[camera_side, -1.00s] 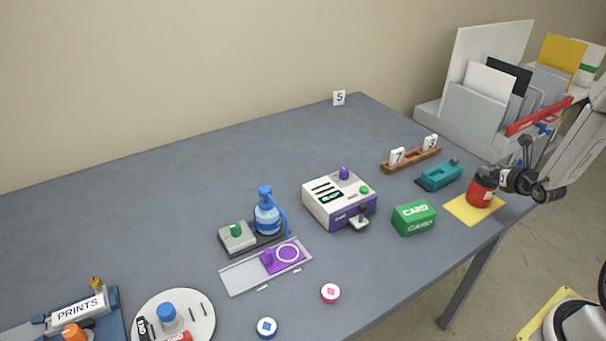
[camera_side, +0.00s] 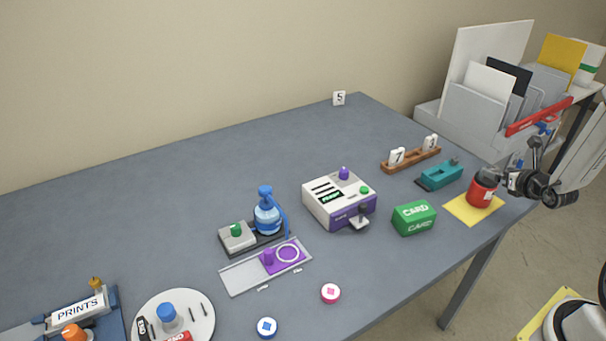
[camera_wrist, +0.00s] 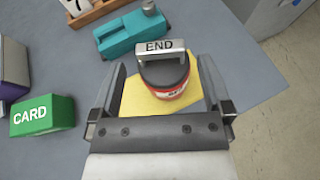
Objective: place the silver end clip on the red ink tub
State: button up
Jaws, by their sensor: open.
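The red ink tub (camera_side: 480,193) stands upright on a yellow sheet near the table's right edge. It also shows in the wrist view (camera_wrist: 172,93), with a dark lid. The silver end clip (camera_wrist: 155,47), marked END, shows at the top of the tub in the wrist view and appears to rest on its lid. My gripper (camera_wrist: 162,68) is open, its fingers on either side of the tub's top and apart from the clip. In the side view my gripper (camera_side: 512,180) is just right of the tub, and the clip is small there.
A yellow sheet (camera_side: 457,209) lies under the tub. A green CARD box (camera_side: 414,218) is to its left, and a teal tool (camera_side: 440,175) lies behind. A wooden rack (camera_side: 411,160) with number tags and a grey file holder (camera_side: 470,115) stand farther back.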

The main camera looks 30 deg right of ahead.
jog(key=shift+v, duration=2.3)
jog(key=w+a+r+n+g+y, duration=0.1)
jog(key=w+a+n+y, duration=0.1)
jog(key=a+n+y, duration=0.55)
jog(key=w+a+n+g+y, duration=0.15)
jog(key=a+n, duration=0.25)
jog(key=a, duration=0.6)
jog(key=s+a+r+n+g+h, duration=0.1)
jog(key=a+n, duration=0.6)
jog(key=n, duration=0.7)
jog(key=s+a+r+n+g+h, duration=0.2)
jog(key=a+n+g, duration=0.4)
jog(key=n, duration=0.9)
jog(key=s+a+h, duration=0.1)
jog(key=s, duration=0.1)
jog(key=shift+s+a, duration=0.15)
jog(key=shift+s, duration=0.15)
